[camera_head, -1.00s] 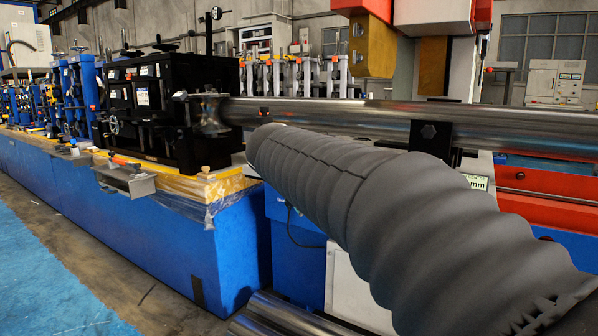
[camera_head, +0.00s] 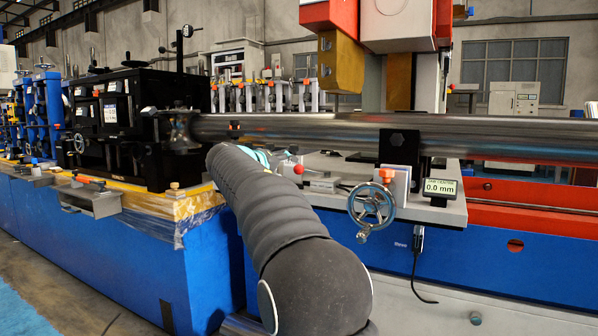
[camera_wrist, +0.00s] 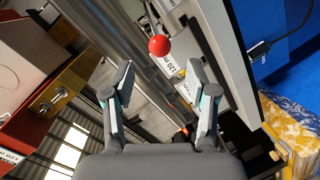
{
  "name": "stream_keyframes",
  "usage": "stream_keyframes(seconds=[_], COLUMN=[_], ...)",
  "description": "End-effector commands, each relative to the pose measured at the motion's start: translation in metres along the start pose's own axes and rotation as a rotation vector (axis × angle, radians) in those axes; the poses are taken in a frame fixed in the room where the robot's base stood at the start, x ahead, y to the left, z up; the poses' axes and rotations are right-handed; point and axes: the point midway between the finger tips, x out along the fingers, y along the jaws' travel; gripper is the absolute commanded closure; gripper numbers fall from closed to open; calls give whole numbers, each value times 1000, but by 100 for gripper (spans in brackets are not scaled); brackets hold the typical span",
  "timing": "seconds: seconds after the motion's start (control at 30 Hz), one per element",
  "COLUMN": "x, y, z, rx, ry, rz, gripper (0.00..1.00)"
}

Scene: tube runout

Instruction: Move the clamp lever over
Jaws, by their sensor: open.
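The clamp lever ends in a red ball knob (camera_wrist: 158,46) on a thin rod, seen in the wrist view just beyond the fingertips and between them. In the head view a red knob (camera_head: 298,169) shows just right of the end of my arm, below the steel tube (camera_head: 310,130). My gripper (camera_wrist: 160,72) is open, with nothing between its fingers. In the head view only a teal-and-grey bit of it (camera_head: 262,156) shows past my arm. The lever's pivot and clamp are not clear in either view.
A handwheel (camera_head: 371,206), a readout showing 0.0 mm (camera_head: 440,188) and a dark tube support (camera_head: 399,148) stand to the right. The black machine (camera_head: 125,130) is at left. The tube (camera_wrist: 125,55) runs close to the left finger in the wrist view.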

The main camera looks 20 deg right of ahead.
Motion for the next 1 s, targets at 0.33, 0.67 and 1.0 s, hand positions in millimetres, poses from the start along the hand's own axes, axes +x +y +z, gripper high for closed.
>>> stream_keyframes(seconds=[0.33, 0.67, 1.0], x=[61, 81, 81], y=[0, 0, 0], z=[0, -1, 0], rx=[1, 0, 0], ry=[0, 2, 2], rz=[-1, -1, -1], gripper=[43, 43, 70])
